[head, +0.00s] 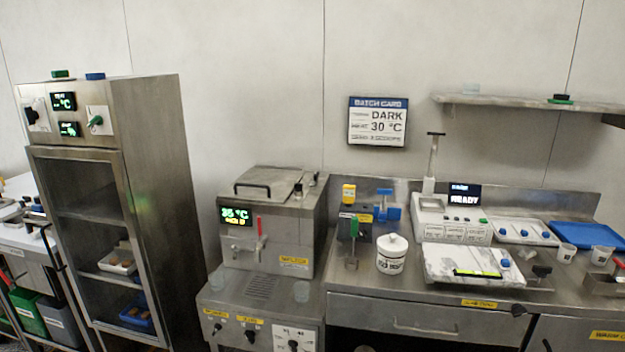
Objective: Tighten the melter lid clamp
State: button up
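The melter (295,245) is a steel box at the centre of the head view, with a green-lit display (237,215) reading about 35 °C and a red-handled tap (260,236) on its front. Its lid (285,180) lies on top and looks closed, with a black bar handle (252,187). A small dark upright fitting (298,190) at the lid's right front edge looks like the lid clamp. It is too small to tell how tight it is. My gripper is not in view.
A tall steel cabinet (160,170) stands left of the melter. The steel counter (395,285) on the right holds a white lidded tub (391,255), a marble slab (440,262) and a white device (440,215). A wall shelf (530,103) hangs above. A batch card (378,122) reads DARK 30 °C.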

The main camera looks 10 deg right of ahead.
aim_at(314, 181)
jog(key=z, duration=0.05)
jog(key=k, duration=1.3)
jog(key=z, duration=0.25)
jog(key=i, duration=1.7)
jog(key=u, duration=0.9)
jog(key=i, duration=0.85)
jog(key=u, duration=0.6)
